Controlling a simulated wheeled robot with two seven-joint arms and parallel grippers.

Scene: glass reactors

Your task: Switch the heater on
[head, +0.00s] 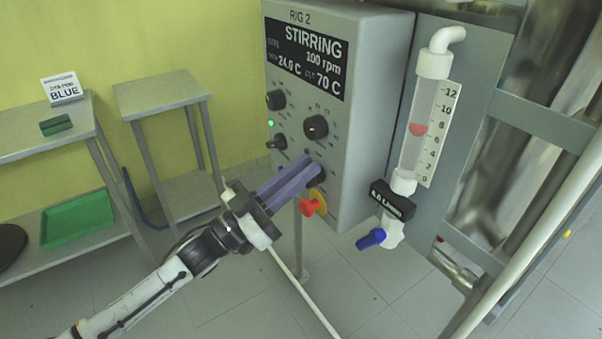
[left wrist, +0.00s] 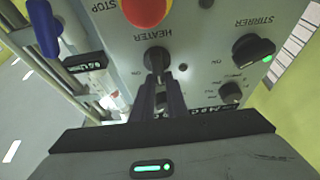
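The grey control box (head: 358,150) reads RIG 2 and STIRRING, 100 rpm, 24.0 C and 70 C. The black heater knob (left wrist: 157,60), labelled HEATER, sits low on its panel, between the red stop button and my fingers. A small lamp (left wrist: 183,67) beside the knob is dark. My left gripper (head: 312,171) reaches to this knob from the left. In the left wrist view its two fingers (left wrist: 159,80) are close together, with their tips at the knob's two sides, and appear shut on it. The fingers partly hide the knob. My right gripper is not in view.
The red stop button (head: 308,208) on a yellow base is just below the fingers. The stirrer knob (left wrist: 254,49) has a lit green lamp. A flowmeter (head: 419,130) with a blue valve (head: 371,239) stands to the right. Metal tables (head: 160,92) are at left.

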